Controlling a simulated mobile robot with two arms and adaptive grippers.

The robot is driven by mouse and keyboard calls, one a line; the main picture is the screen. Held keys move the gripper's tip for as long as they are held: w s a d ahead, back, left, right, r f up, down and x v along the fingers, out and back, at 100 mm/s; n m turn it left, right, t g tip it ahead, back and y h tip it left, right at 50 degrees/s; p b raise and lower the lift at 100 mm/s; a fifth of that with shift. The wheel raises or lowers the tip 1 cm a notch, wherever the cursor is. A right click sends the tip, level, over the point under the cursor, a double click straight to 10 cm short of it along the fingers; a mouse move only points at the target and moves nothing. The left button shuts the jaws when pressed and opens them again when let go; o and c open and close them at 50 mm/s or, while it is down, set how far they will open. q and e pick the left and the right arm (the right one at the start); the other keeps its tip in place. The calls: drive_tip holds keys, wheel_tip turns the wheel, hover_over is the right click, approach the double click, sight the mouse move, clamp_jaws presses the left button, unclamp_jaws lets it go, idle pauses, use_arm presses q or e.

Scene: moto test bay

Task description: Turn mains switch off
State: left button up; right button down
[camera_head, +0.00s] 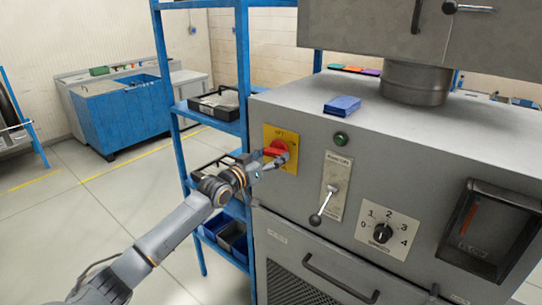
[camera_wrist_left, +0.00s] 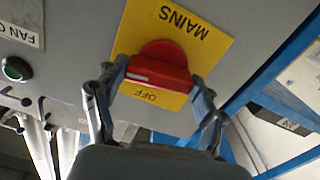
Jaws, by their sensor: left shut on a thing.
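The mains switch is a red rotary knob (camera_head: 276,149) on a yellow plate (camera_head: 268,133) at the left end of the grey machine's front. In the left wrist view the red knob (camera_wrist_left: 158,68) sits on the yellow plate (camera_wrist_left: 130,40), with MAINS and OFF printed upside down on opposite sides. Its handle bar lies roughly crosswise, with a white mark at its left end there. My left gripper (camera_wrist_left: 160,77) is shut on the knob, one finger at each end of the bar. In the head view the gripper (camera_head: 275,160) partly covers the knob. My right gripper is not in view.
Right of the switch are a green button (camera_head: 341,139), a lever (camera_head: 325,203) and a numbered dial (camera_head: 383,233). A blue shelf rack (camera_head: 244,70) with bins stands close on the left. A blue box (camera_head: 342,105) lies on the machine top. Open floor lies at left.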

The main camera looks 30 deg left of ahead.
use_arm(q)
drive_tip(key=n, duration=0.4)
drive_tip(key=shift+r+p, duration=0.1)
drive_tip(key=shift+p, duration=0.3)
drive_tip(key=n, duration=0.4)
drive_tip(key=shift+p, duration=0.4)
drive_tip(key=n+p, duration=0.1)
drive_tip(key=n, duration=0.3)
drive_tip(key=shift+a+r+n, duration=0.1)
drive_tip(key=shift+n, duration=0.2)
drive_tip(key=shift+n+p, duration=0.65)
drive_tip(key=shift+n, duration=1.35)
drive_tip(key=o, duration=1.2)
drive_tip(key=shift+c, duration=0.2)
drive_tip(key=shift+s, duration=0.1)
drive_tip(key=s+a, duration=0.1)
drive_tip(key=s, duration=1)
drive_tip(key=shift+s, duration=0.4)
